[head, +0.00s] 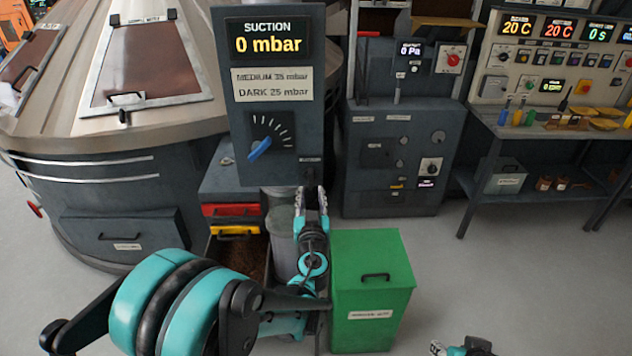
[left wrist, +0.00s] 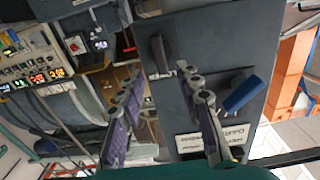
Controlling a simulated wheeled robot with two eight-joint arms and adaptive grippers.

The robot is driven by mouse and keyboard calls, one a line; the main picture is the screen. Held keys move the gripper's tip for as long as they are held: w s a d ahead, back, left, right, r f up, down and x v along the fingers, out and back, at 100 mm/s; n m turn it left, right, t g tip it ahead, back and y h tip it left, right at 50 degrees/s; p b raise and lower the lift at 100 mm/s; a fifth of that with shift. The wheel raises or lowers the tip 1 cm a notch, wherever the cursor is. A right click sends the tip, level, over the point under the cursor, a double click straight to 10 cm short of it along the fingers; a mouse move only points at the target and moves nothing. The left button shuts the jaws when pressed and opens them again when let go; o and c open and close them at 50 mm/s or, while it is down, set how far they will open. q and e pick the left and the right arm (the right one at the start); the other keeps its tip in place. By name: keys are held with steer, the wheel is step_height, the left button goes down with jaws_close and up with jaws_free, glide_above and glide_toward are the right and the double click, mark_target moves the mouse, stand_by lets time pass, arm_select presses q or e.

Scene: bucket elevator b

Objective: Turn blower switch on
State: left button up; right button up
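The dark suction panel (head: 232,110) stands in front of me, with a display reading "0 mbar" and a blue knob (head: 260,148). A small black switch (head: 309,176) sits at its lower right corner, under a label too small to read. In the left wrist view the black switch lever (left wrist: 159,54) shows on the panel face, beyond the fingertips, and the blue knob (left wrist: 243,93) is to its right. My left gripper (head: 311,193) is open just below and in front of the switch; its fingers (left wrist: 162,72) are spread with nothing between them. My right gripper (head: 450,348) is only partly visible at the bottom edge.
A green bin (head: 372,290) stands right of my left arm. A large roaster-like machine (head: 105,115) fills the left. A grey cabinet (head: 360,185) and a control bench (head: 540,135) stand behind on the right. The floor at right is clear.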

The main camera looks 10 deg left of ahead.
mark_target(310, 180)
arm_select(q)
steer(key=b+x, duration=0.1)
steer(key=x, duration=0.5)
steer(key=shift+s, duration=0.1)
jaws_close()
